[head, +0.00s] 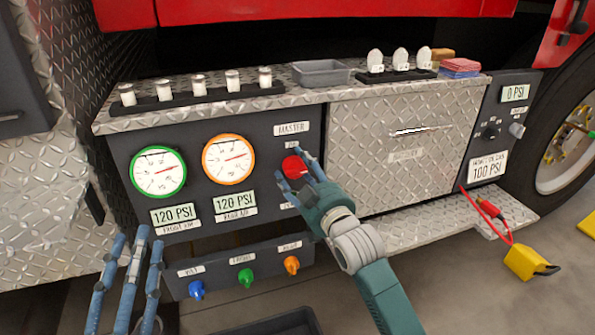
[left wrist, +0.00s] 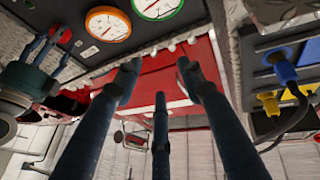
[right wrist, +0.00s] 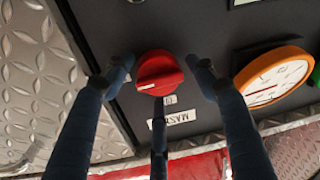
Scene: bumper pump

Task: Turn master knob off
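The red master knob (head: 294,167) sits on the dark panel under the MASTER label (head: 292,128). In the right wrist view the knob (right wrist: 158,74) shows whole, with a pale pointer line across its face. My right gripper (head: 296,172) is at the knob with its fingers spread. In the right wrist view the fingertips (right wrist: 160,75) stand on either side of the knob, with small gaps. The ON/OFF lettering is partly hidden or too small to read. My left gripper (head: 130,250) is open and empty at the lower left, in front of the panel's left side.
Two gauges (head: 229,158) with 120 PSI displays (head: 173,214) are left of the knob. Blue, green (head: 245,277) and orange small knobs are on a lower panel. A grey tray (head: 320,73) and several bottles stand on top.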

